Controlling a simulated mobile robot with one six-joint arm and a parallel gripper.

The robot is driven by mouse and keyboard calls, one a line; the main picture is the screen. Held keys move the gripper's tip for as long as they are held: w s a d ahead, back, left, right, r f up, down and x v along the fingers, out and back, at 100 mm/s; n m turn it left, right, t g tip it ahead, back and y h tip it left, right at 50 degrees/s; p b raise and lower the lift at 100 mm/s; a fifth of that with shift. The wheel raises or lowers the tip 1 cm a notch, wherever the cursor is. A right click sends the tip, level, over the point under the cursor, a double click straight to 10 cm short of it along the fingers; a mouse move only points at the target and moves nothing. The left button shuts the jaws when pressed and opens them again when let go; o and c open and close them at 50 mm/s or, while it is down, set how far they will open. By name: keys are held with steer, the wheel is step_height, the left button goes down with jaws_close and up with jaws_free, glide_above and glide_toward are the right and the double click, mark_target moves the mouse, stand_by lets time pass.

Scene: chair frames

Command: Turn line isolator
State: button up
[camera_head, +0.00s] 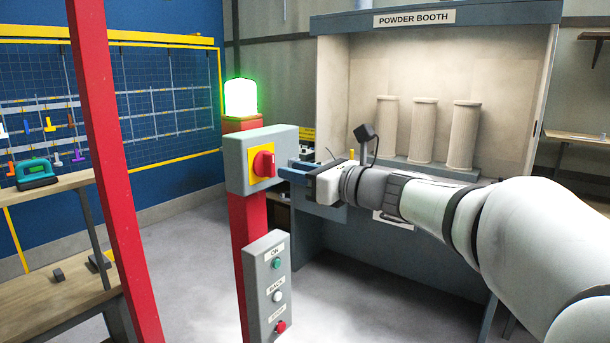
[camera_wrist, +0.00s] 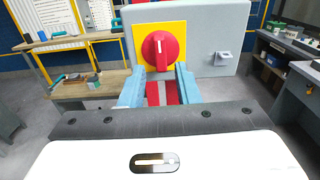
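The line isolator is a red rotary knob (camera_head: 264,164) on a yellow plate (camera_head: 257,174), fixed to a grey box (camera_head: 236,160) on a red post. In the wrist view the red knob (camera_wrist: 160,50) sits straight ahead, with its grip bar close to upright, on the yellow plate (camera_wrist: 181,32) and grey box (camera_wrist: 214,43). My gripper (camera_head: 283,171) is just right of the knob in the head view. Contact with the knob is not visible.
A lit green beacon (camera_head: 240,98) tops the post. A red upright (camera_head: 113,170) stands at left near a wooden workbench (camera_head: 60,305). The powder booth (camera_head: 437,20) is behind my arm.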

mark_target(274, 166)
steer(key=x, duration=0.5)
steer(key=shift+w+a, duration=0.1)
steer(key=c, duration=0.6)
steer(key=n, duration=0.4)
steer(key=shift+n, duration=0.4)
steer(key=n, duration=0.8)
steer(key=shift+n, duration=0.4)
steer(key=n, duration=0.4)
steer(key=o, duration=0.8)
steer(key=shift+o, duration=0.2)
steer(key=shift+f, duration=0.1)
